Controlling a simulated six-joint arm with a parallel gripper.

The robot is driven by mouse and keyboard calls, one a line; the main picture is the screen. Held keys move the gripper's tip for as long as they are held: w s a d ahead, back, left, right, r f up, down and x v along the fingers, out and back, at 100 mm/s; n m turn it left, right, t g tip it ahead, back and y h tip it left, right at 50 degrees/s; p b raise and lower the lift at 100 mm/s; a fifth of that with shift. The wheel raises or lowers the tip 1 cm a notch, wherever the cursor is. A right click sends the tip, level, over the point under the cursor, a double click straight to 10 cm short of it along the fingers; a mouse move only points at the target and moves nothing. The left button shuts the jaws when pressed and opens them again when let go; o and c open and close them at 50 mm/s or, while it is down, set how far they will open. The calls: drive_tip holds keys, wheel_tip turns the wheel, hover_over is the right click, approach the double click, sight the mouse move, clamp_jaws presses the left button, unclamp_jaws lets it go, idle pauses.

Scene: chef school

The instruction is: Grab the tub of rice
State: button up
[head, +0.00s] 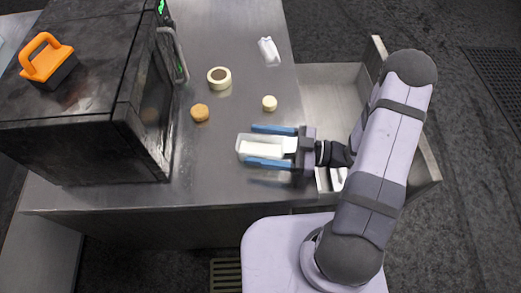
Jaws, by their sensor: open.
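The tub of rice (243,149) is a clear rectangular container with white contents. It sits on the steel counter near its front right edge. My gripper (260,146) is open, with one blue finger along the tub's far side and the other along its near side. The fingers reach over much of the tub's length. I cannot tell whether either finger touches the tub's walls. The tub's right end is partly hidden by the gripper.
A black oven (85,95) stands on the left, with an orange-handled tool (47,60) on top. A tape-like ring (219,78), a brown round item (200,113), a small pale cylinder (269,103) and a white packet (268,51) lie behind the tub. An open drawer (335,100) is right.

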sight(261, 149)
drive_tip(key=c, duration=1.3)
drive_tip(key=shift+r, duration=0.15)
drive_tip(key=shift+r+b, duration=0.35)
drive_tip(key=shift+r, duration=4.55)
